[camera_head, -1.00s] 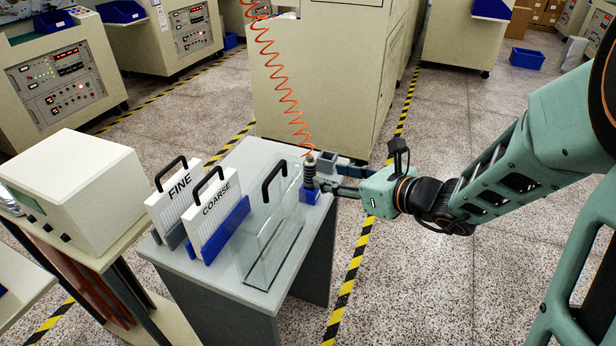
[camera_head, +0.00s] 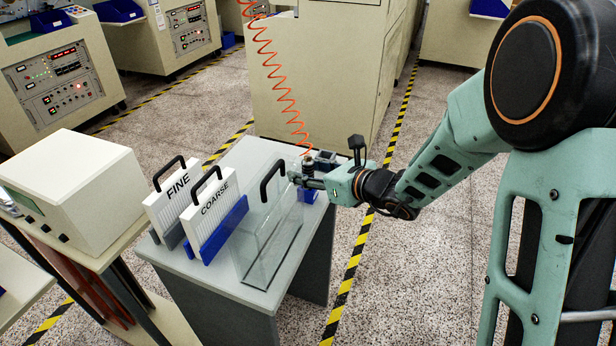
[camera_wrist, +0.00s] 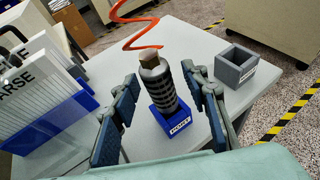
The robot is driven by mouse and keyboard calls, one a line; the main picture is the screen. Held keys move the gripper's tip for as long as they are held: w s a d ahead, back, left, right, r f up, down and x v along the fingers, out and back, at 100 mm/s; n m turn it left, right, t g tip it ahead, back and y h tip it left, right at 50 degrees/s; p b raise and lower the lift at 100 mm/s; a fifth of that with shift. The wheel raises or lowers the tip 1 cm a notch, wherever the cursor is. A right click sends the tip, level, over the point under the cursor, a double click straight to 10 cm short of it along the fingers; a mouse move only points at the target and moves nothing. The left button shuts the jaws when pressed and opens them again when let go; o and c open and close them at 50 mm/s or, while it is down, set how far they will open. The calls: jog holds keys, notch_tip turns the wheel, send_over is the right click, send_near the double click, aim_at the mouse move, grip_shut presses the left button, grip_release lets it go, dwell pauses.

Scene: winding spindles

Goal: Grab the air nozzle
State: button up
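The air nozzle (camera_wrist: 158,84) is a dark ribbed cylinder with an orange coiled hose (camera_wrist: 140,32) at its top. It stands upright in a small blue labelled holder (camera_wrist: 172,124) on the grey table. In the wrist view my gripper (camera_wrist: 160,82) is open, with one finger on each side of the nozzle.
A grey square box (camera_wrist: 235,66) sits behind and right of the nozzle. A clear panel with a black handle (camera_head: 270,235) stands left of my gripper. FINE (camera_head: 178,190) and COARSE (camera_head: 210,210) panels stand further left. The hose (camera_head: 280,75) hangs from above.

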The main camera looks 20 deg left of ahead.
grip_shut()
